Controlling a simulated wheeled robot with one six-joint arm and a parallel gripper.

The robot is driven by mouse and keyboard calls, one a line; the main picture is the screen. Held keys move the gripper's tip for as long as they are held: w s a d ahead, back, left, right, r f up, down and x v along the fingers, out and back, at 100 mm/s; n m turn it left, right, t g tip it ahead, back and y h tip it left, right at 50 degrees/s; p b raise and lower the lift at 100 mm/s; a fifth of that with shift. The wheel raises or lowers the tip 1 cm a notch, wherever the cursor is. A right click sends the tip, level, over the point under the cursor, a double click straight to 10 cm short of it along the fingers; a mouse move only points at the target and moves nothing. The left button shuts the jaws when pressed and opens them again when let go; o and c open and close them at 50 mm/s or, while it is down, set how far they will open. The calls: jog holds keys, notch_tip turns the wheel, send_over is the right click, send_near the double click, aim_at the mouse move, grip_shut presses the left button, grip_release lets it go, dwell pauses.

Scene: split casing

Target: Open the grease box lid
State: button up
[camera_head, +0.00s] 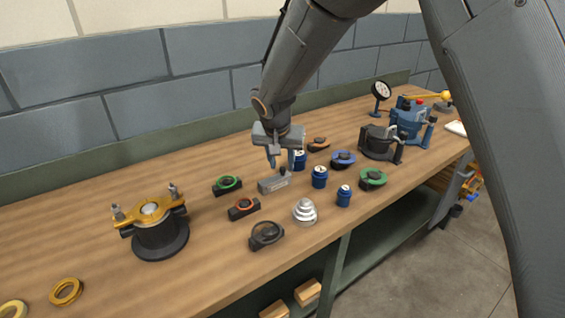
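A small grey metal box (272,184) with a knob on its top lies on the wooden bench; I take it to be the grease box. Its lid appears closed, and the seam is too small to make out. My gripper (281,164) points down just above the box, around the height of its knob. The two fingers look apart, one on each side above the knob. I cannot tell whether they touch it.
Small holders with green (228,185) and red (243,208) rings lie left of the box. Blue jars (319,177), a stepped silver cone (305,211) and a dark ring holder (266,235) stand close by. A brass-topped casing (157,231) stands left.

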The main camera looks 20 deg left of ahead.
jog(key=shift+w+f, duration=0.25)
jog(key=shift+f, duration=0.4)
grip_shut()
